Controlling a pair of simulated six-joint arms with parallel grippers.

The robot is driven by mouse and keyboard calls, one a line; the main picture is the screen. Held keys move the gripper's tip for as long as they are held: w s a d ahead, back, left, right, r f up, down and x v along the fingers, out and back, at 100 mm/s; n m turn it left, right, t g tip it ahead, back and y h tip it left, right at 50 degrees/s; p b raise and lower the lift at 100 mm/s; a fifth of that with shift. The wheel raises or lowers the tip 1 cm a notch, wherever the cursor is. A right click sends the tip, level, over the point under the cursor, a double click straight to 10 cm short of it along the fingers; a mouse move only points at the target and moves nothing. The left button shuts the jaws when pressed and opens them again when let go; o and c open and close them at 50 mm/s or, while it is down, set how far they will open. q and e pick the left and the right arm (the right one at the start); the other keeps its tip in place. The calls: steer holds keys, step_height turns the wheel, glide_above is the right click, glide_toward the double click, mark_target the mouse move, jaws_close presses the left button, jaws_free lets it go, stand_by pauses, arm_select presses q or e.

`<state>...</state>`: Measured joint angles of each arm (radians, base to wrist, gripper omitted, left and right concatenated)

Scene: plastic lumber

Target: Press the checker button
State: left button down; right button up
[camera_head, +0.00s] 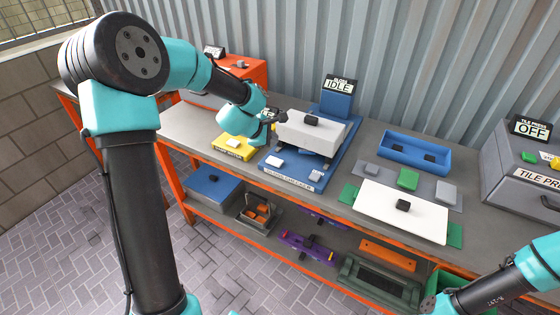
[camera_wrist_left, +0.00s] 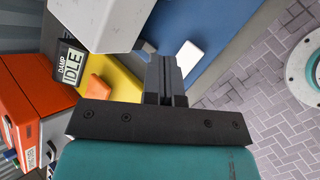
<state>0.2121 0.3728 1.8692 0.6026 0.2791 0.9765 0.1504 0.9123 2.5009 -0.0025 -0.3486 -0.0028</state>
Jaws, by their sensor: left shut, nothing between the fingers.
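The blue gloss checker (camera_head: 292,178) stands on the bench with its name on the front edge. A white button (camera_head: 275,161) sits at its front left and a pale tag-like piece (camera_head: 316,176) at its front right. A white block (camera_head: 312,132) with a black knob rests on the checker. Its sign (camera_head: 340,85) reads IDLE. My left gripper (camera_head: 279,117) is shut and empty beside the block's left end. In the left wrist view my closed fingers (camera_wrist_left: 165,72) overlap the blue base, with the white button (camera_wrist_left: 188,57) just beside them.
A yellow damp meter (camera_head: 233,148) lies left of the checker; its sign (camera_wrist_left: 70,66) reads IDLE. An orange machine (camera_head: 258,74) stands behind it. To the right are a blue tray (camera_head: 413,152), a white panel (camera_head: 400,211) and a grey tile press (camera_head: 510,178) marked OFF.

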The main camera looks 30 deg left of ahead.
mark_target(275, 161)
arm_select(q)
steer(key=shift+w+d+r+n, duration=0.15)
steer(key=shift+w+r+n, duration=0.1)
steer(key=shift+r, duration=0.25)
steer(key=shift+w+d+r+n, duration=0.15)
steer(key=shift+w+r, duration=0.1)
steer(key=shift+r, duration=0.2)
steer(key=shift+f, duration=0.1)
steer(key=shift+f, duration=4.35)
steer(key=shift+f, duration=0.1)
steer(key=shift+f, duration=0.3)
steer(key=shift+f, duration=0.5)
steer(key=shift+r, duration=0.95)
